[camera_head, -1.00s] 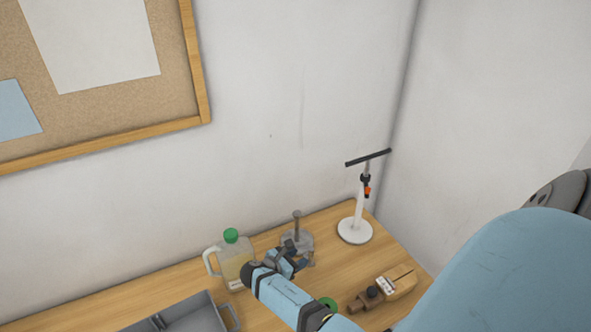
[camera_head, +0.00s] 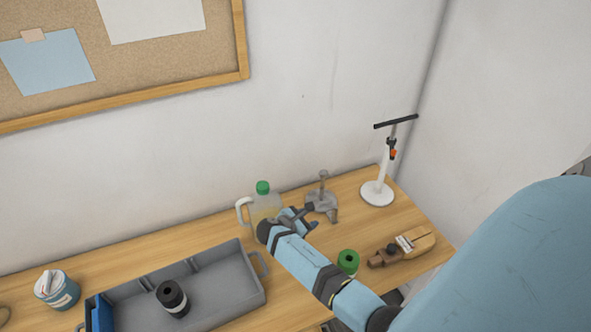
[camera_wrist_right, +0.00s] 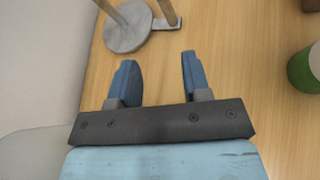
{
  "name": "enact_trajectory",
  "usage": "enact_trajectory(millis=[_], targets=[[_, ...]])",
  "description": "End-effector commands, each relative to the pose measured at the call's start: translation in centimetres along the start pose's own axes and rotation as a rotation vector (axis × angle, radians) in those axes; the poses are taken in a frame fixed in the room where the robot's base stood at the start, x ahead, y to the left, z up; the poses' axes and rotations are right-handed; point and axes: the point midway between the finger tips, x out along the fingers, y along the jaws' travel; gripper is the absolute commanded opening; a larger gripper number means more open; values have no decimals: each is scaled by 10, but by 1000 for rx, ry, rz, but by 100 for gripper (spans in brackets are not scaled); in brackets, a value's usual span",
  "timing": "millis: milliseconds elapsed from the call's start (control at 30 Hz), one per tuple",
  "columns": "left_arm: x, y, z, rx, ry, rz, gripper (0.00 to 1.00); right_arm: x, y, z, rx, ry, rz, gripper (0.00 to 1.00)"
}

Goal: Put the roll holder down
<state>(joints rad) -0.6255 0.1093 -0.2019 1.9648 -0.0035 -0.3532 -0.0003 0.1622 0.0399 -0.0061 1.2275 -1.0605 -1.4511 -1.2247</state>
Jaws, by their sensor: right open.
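The roll holder, a grey metal stand (camera_head: 322,193) with a round base and an upright post, stands on the wooden table near the wall. In the right wrist view its round base (camera_wrist_right: 128,30) is at the top, beyond my fingertips, and its top is cut off. My right gripper (camera_head: 304,219) is just in front of the holder in the head view. In the wrist view the right gripper (camera_wrist_right: 158,72) is open, with bare table between its fingers and a gap to the holder. My left gripper is not in view.
A jug with a green cap (camera_head: 263,203) stands close left of the gripper. A white stand with a black bar (camera_head: 377,193) is behind right. A green roll (camera_head: 348,262) and a wooden tool (camera_head: 405,247) lie right. A grey tray (camera_head: 222,295) and a tub (camera_head: 57,289) are left.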

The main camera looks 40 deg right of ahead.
Motion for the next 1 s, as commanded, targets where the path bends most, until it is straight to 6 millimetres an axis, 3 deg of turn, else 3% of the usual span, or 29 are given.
enact_trajectory(millis=[167, 333, 467, 633, 800, 900, 1000], targets=[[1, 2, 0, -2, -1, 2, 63, -41, -9, 2, 330, 269, 204, 44], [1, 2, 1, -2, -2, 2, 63, -96, -16, 15, 620, 553, 344, 44], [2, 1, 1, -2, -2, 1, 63, -139, -38, 15, 815, 805, 380, 44], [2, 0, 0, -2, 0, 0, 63, -174, -89, -15, 1015, 1124, 275, 44], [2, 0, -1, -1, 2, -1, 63, -205, -154, -44, 1224, 1411, 35, 44], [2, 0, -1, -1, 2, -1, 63, -220, -188, -52, 1344, 1536, -124, 44], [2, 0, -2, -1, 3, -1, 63, -230, -207, -54, 1427, 1606, -235, 44]])
